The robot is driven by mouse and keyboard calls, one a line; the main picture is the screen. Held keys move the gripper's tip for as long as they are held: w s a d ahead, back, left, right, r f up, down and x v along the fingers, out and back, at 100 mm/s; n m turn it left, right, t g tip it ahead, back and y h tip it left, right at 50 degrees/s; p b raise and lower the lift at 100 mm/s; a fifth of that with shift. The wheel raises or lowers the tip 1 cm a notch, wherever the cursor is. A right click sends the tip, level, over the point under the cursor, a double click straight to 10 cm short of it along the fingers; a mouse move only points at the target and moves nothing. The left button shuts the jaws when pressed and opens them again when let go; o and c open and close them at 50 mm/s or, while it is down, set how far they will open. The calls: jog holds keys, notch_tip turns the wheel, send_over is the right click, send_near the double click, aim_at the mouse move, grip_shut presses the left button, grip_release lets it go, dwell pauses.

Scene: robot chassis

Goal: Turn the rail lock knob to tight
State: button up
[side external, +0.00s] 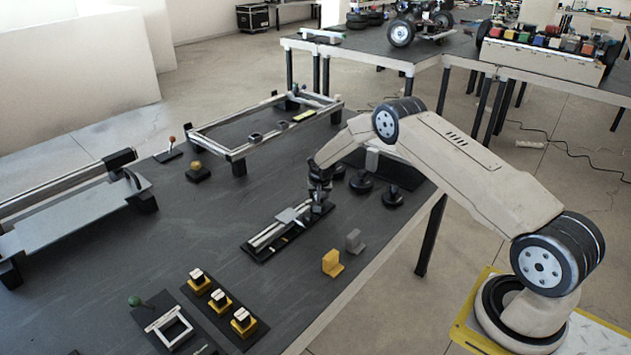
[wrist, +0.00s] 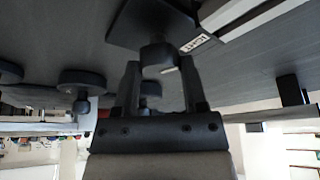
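The rail unit (side external: 265,247) lies on the dark table in the side external view, with pale rails on a black base and a grey carriage plate (side external: 288,216). My gripper (side external: 319,195) points down at its far right end. In the wrist view a dark round knob (wrist: 156,54) stands below a dark plate (wrist: 150,24), between the tips of my gripper (wrist: 160,72). The fingers are apart, one on each side of the knob, with narrow gaps showing. A white label (wrist: 196,43) beside the plate seems to read TIGHT, partly cut off. The knob's setting is unclear.
Black round knobbed pieces (side external: 361,183) stand just right of my gripper. A yellow block (side external: 332,263) and a grey block (side external: 355,241) stand in front. A raised frame (side external: 225,150) is behind.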

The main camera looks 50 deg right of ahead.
jog(key=o, duration=0.4)
jog(key=shift+o, duration=0.2)
jog(key=shift+r, duration=0.15)
jog(key=v, duration=0.7)
jog(key=shift+r, duration=0.25)
jog(key=shift+s+a, duration=0.1)
